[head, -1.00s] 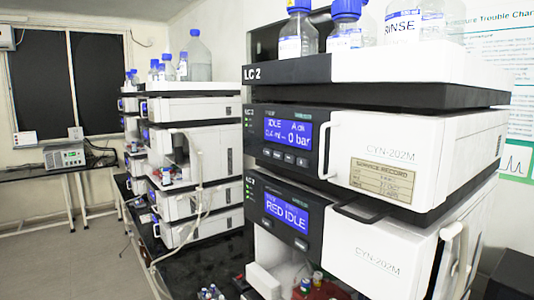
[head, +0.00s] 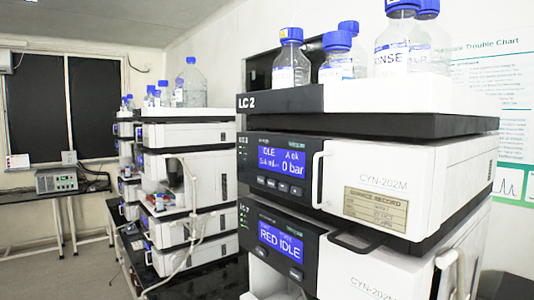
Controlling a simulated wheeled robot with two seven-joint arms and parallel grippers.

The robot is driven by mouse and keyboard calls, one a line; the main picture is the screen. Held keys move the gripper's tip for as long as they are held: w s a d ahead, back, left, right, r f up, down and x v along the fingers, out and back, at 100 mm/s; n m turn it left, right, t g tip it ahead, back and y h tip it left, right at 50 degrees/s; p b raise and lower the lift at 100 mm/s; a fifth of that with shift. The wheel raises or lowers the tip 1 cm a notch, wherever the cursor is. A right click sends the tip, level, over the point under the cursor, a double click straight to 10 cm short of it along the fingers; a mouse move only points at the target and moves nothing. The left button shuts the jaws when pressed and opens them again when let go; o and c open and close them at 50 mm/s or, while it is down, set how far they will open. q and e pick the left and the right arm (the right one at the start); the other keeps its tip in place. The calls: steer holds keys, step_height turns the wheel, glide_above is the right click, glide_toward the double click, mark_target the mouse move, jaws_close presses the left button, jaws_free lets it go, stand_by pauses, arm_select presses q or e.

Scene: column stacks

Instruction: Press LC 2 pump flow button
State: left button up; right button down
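The LC 2 stack stands close on the right. Its top tray (head: 285,101) carries the label "LC 2". Below it is the pump module (head: 370,178), white with a black front panel. Its blue display (head: 282,160) reads idle and 0 bar. A row of small buttons (head: 277,184) sits under that display; their labels are too small to read. The lower module's display (head: 280,240) reads "RED IDLE". Neither of my grippers is in view.
Blue-capped bottles (head: 291,60) stand on the top tray. A second stack (head: 185,160) stands farther back on the dark bench. Open floor (head: 60,270) lies at the left.

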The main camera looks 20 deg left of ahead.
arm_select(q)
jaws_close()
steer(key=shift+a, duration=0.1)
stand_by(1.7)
